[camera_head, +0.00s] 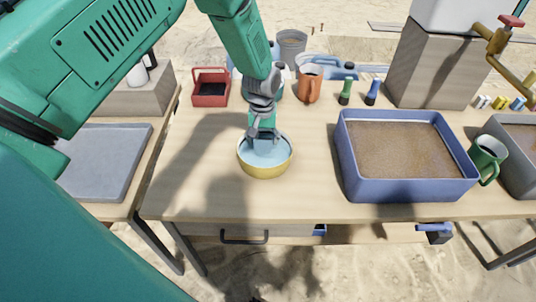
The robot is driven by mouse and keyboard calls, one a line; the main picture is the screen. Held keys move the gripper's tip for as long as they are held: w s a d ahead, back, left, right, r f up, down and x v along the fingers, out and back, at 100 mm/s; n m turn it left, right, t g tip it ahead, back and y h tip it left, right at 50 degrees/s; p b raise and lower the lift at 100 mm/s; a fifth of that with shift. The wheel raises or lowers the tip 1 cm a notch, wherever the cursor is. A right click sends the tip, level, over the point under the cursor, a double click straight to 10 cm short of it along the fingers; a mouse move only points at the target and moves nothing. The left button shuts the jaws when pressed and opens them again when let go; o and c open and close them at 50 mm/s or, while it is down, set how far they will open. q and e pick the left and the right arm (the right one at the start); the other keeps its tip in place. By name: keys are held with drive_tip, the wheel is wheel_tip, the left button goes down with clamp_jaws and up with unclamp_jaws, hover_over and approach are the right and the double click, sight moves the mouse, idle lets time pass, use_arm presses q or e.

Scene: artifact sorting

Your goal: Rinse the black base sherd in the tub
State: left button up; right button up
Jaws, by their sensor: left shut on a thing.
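The tub (264,171) is a round yellow basin with pale blue water, standing near the middle of the table. My left gripper (264,136) reaches down from above, its fingertips inside the tub's rim near the back. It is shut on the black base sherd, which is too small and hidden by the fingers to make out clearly. I cannot tell whether the sherd touches the water. My right gripper is not in view.
A blue sand-filled tray (410,188) stands right of the tub, with a green mug (487,158) beside it. A red caddy (210,88), an orange jug (309,84) and green and blue small bottles stand behind. The table's front left is clear.

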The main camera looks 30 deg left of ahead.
sight(270, 146)
use_arm(q)
drive_tip(key=shift+r, duration=0.65)
drive_tip(key=d+r+p, duration=0.2)
drive_tip(key=r, duration=0.1)
drive_tip(key=shift+d+r+p, duration=0.1)
drive_tip(key=shift+p, duration=0.25)
drive_tip(key=shift+r+p, duration=0.3)
drive_tip(key=shift+r, duration=0.1)
drive_tip(key=shift+a+r, duration=0.25)
drive_tip(key=shift+a+r+p, duration=0.45)
drive_tip(key=shift+a+p, duration=0.1)
drive_tip(key=shift+p, duration=0.2)
drive_tip(key=shift+a, duration=0.1)
drive_tip(key=shift+d+r, duration=0.25)
drive_tip(key=shift+d, duration=0.5)
drive_tip(key=shift+a+f, duration=0.2)
drive_tip(key=shift+a, duration=0.45)
drive_tip(key=shift+r, duration=0.15)
drive_tip(key=shift+d+r+p, duration=0.1)
drive_tip(key=shift+r+p, duration=2)
drive_tip(key=shift+r, duration=0.25)
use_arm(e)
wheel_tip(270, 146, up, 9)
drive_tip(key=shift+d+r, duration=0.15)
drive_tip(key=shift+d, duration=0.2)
